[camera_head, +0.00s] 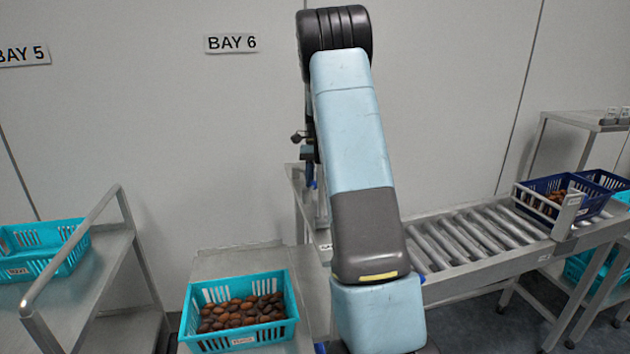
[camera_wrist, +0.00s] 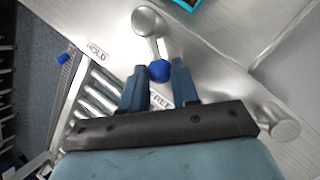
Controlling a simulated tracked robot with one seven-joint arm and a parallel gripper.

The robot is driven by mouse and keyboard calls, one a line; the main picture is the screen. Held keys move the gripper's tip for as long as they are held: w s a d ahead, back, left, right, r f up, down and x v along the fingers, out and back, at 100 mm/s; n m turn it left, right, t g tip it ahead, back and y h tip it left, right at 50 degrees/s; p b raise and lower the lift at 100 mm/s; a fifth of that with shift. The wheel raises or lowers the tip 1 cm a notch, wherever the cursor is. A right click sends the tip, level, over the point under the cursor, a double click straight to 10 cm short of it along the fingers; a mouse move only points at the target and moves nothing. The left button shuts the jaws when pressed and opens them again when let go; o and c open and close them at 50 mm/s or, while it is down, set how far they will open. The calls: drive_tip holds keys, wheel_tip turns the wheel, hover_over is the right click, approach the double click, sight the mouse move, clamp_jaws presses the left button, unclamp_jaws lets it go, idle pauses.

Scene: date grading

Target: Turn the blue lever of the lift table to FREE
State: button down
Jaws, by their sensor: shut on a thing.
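The lever (camera_wrist: 152,45) shows in the wrist view as a metal arm on a round pivot, with a blue knob (camera_wrist: 159,71) at its end. It points down the picture toward the partly covered FREE label (camera_wrist: 161,101). The HOLD label (camera_wrist: 97,50) is up and left of the knob. My gripper (camera_wrist: 160,72) has one finger on each side of the blue knob and is shut on it. In the head view my arm hides the lever and most of my gripper. The lift table (camera_head: 215,267) stands at lower centre, bearing a teal crate of dates (camera_head: 241,310).
A roller conveyor (camera_head: 460,240) runs to the right, with a dark blue crate (camera_head: 530,211) near its far end. A railed cart (camera_head: 90,270) with another teal crate (camera_head: 40,246) stands left. In the wrist view a round metal post (camera_wrist: 282,128) lies right of my gripper.

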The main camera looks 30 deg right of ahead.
drive_tip(key=shift+w, duration=0.1)
drive_tip(key=c, duration=0.9)
unclamp_jaws()
drive_tip(key=shift+o, duration=0.2)
drive_tip(key=v, duration=1.3)
drive_tip(key=shift+w+r, duration=0.15)
drive_tip(key=shift+r, duration=0.15)
